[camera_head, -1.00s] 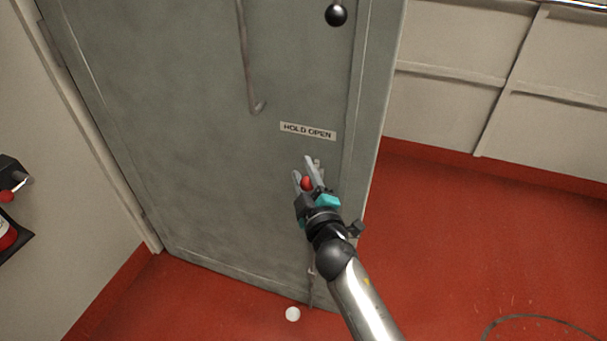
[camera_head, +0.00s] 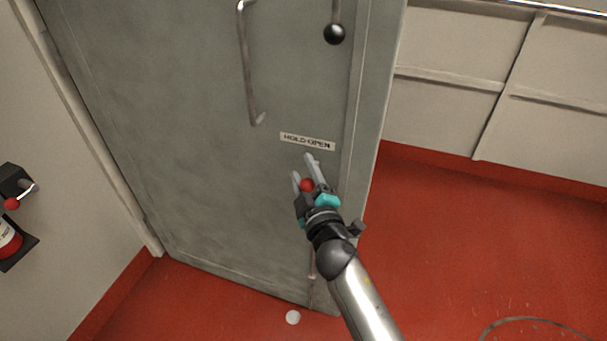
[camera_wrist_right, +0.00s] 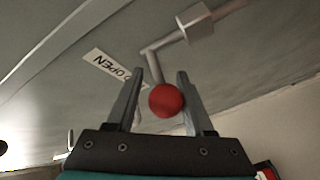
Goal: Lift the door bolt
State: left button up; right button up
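The grey door (camera_head: 200,160) fills the middle of the head view. The door bolt's red ball knob (camera_head: 306,186) is low on its right side, below the "HOLD OPEN" label (camera_head: 307,142). My right gripper (camera_head: 304,168) is there with its fingers spread around the knob. In the right wrist view, the red knob (camera_wrist_right: 166,99) lies between the fingers (camera_wrist_right: 163,80), overlapping the right finger in the picture; a narrow gap shows on its left. A bent rod (camera_wrist_right: 166,44) runs behind it to a block-like bracket (camera_wrist_right: 196,22). My left gripper is out of view.
A long door handle (camera_head: 248,70) and a black ball knob (camera_head: 334,33) are higher on the door. A white ball (camera_head: 293,317) is on the red floor (camera_head: 450,240) below. A red cylinder in a black wall holder (camera_head: 8,240) is at the left.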

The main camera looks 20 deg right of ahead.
jog(key=o, duration=0.3)
jog(key=shift+r, duration=0.1)
jog(key=shift+o, duration=0.2)
jog(key=shift+s, duration=0.1)
jog(key=shift+s, duration=0.3)
jog(key=s, duration=0.7)
jog(key=shift+s+f, duration=0.2)
jog(key=shift+s, duration=0.1)
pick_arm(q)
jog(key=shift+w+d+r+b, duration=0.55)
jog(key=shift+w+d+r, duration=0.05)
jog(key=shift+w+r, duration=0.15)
pick_arm(e)
send_near(309, 190)
jog(key=shift+s+r, duration=0.15)
jog(key=shift+s, duration=0.2)
